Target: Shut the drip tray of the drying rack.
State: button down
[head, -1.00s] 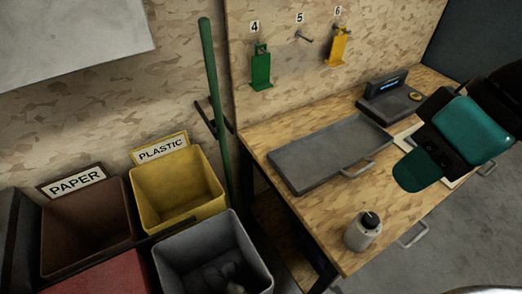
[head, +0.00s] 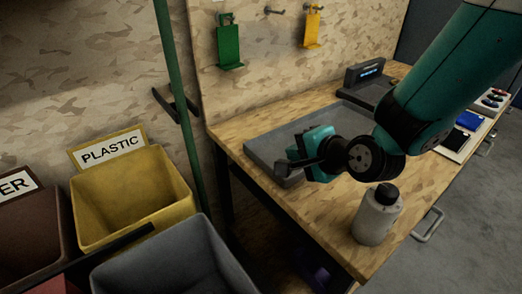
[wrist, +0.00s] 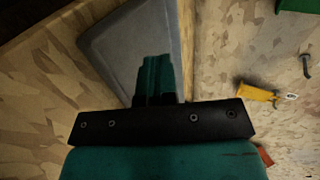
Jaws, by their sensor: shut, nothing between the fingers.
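No drying rack or drip tray can be made out in either view. My gripper (head: 290,165) is shut and empty, held above or beside the flat grey tray on the workbench in the head view. In the wrist view its green fingers (wrist: 156,75) are together, in front of the grey tray (wrist: 125,40). I cannot tell whether they touch it. In the head view my arm and gripper hide part of the grey tray (head: 262,147).
A grey-white bottle (head: 375,218) stands near the front edge of the workbench (head: 330,235). A scale-like device (head: 368,78) sits at the back. A drawer handle (head: 428,225) sticks out in front. Bins, including a yellow PLASTIC one (head: 135,195), stand left, beside a green pole (head: 175,90).

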send_near(255, 141)
jog(key=f, duration=0.1)
jog(key=w+a+f, duration=0.1)
jog(key=f, duration=0.1)
jog(key=shift+w+a+f, duration=0.25)
jog(key=shift+w, duration=0.15)
jog(key=shift+w+a+r+p, duration=0.1)
jog(key=shift+w+a+p, duration=0.1)
jog(key=shift+w+a, duration=0.45)
jog(key=shift+w+a+p, duration=0.2)
jog(key=shift+w+a, duration=0.2)
jog(key=shift+w, duration=0.55)
